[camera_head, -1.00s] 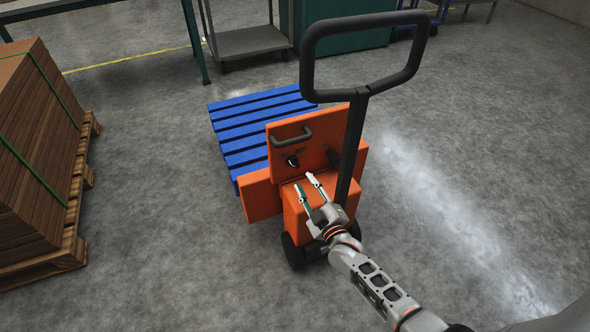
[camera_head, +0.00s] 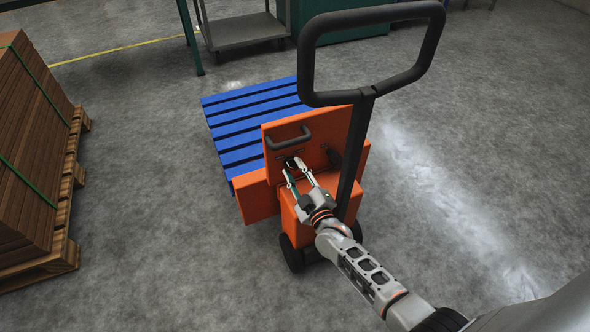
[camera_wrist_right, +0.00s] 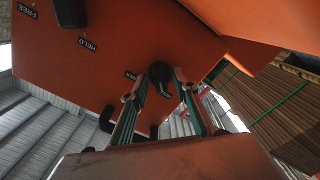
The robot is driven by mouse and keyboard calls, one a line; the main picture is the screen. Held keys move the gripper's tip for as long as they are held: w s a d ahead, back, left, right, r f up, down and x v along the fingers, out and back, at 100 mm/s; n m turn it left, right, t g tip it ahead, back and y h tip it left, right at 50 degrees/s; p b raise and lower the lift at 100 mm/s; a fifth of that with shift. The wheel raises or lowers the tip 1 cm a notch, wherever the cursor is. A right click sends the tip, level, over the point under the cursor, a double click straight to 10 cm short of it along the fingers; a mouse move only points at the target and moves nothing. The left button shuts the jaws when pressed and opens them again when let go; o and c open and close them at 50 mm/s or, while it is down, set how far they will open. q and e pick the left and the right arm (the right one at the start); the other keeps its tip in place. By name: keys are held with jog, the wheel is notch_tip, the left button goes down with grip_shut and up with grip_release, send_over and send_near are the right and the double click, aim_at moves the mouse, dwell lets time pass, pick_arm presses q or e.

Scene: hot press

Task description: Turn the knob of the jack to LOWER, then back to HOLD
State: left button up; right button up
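The orange jack (camera_head: 285,139) stands with its slanted panel facing me. Its black knob (camera_head: 291,162) is on the panel, just below a dark grab handle. My right gripper (camera_head: 294,168) is at the knob, with its fingers spread. In the right wrist view the round black knob (camera_wrist_right: 160,71) lies between or just beyond the two fingertips of the gripper (camera_wrist_right: 160,82); I cannot tell whether they touch it. Small labels sit near the knob, too small or covered to read. My left gripper is not in view.
The jack's tall black loop handle (camera_head: 310,70) rises just right of the gripper. A second dark control (camera_wrist_right: 70,12) sits on the panel near FREE and HELD labels. A blue pallet (camera_head: 235,125) lies behind; stacked cardboard (camera_head: 28,150) stands left. Floor right is clear.

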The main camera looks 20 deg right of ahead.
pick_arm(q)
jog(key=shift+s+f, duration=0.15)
pick_arm(e)
grip_shut()
